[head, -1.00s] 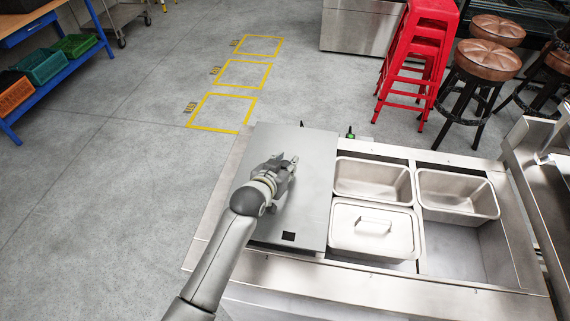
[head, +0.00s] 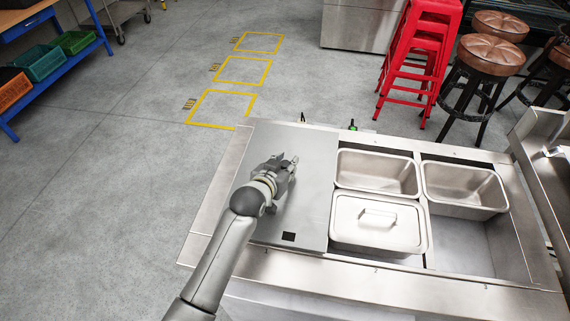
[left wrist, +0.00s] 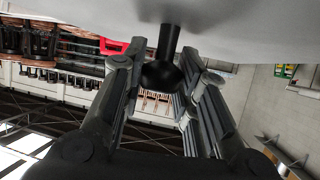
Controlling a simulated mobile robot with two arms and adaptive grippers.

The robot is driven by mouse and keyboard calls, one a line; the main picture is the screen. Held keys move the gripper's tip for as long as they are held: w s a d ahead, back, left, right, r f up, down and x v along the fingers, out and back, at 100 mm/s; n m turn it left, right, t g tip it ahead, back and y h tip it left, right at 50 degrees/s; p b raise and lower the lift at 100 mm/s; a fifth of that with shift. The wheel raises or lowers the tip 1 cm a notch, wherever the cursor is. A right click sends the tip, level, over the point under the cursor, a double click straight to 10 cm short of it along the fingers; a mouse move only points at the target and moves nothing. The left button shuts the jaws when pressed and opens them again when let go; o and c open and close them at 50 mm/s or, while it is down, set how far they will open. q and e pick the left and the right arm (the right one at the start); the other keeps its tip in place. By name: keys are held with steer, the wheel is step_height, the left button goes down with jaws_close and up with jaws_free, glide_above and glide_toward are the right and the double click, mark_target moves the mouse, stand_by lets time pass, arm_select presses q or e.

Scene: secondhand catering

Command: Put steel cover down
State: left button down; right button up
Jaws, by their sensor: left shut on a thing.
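The steel cover (head: 310,175) is a flat grey plate with a small black rectangle near its front edge. It lies level over the left part of the steel counter (head: 215,215) in the head view. My left gripper (head: 288,166) is above its middle, shut on its black knob (left wrist: 165,72), which stands between the fingers in the left wrist view. The cover's underside (head: 320,215) is hidden, and I cannot tell whether it touches the counter. My right gripper is not in view.
Right of the cover are two open steel pans (head: 375,172) (head: 465,187), a lidded pan (head: 377,222) and an open well (head: 470,245). Red stools (head: 420,60) and brown-topped stools (head: 490,52) stand behind. Yellow floor squares (head: 220,108) lie beyond the counter.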

arm_select(q)
steer(key=shift+f+b, duration=0.35)
steer(key=shift+f, duration=0.25)
steer(key=c, duration=1.1)
jaws_free()
steer(key=shift+o, duration=0.2)
steer(key=shift+f, duration=0.1)
steer(key=shift+f, duration=0.1)
steer(key=v, duration=1.2)
steer(key=shift+s, duration=0.1)
